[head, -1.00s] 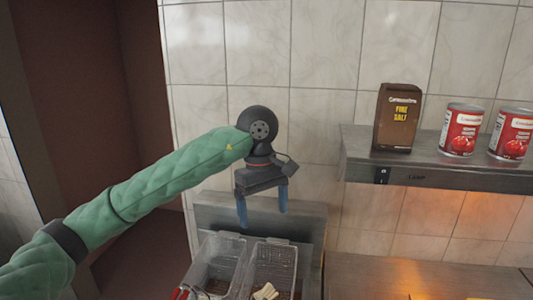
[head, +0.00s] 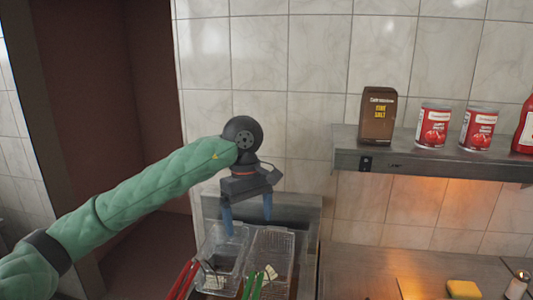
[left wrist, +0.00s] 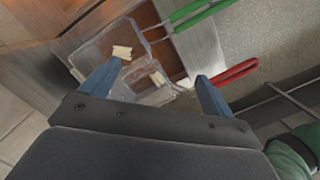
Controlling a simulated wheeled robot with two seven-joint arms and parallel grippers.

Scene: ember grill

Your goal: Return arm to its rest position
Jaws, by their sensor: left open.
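My left arm, in a green quilted sleeve, reaches in from the left in the head view. Its gripper (head: 247,212) points down with its two blue fingers apart and nothing between them. It hangs over the fryer baskets. In the left wrist view the open fingers (left wrist: 155,90) show over the same baskets, with pale pieces of food (left wrist: 122,52) in them. My right gripper is not in view.
Two wire baskets (head: 268,250) sit side by side in the fryer, with red handles (head: 181,281) and green handles (head: 252,285). A shelf (head: 430,161) at right holds a brown fire salt box (head: 377,116) and red cans (head: 433,127). A yellow block (head: 463,289) lies below.

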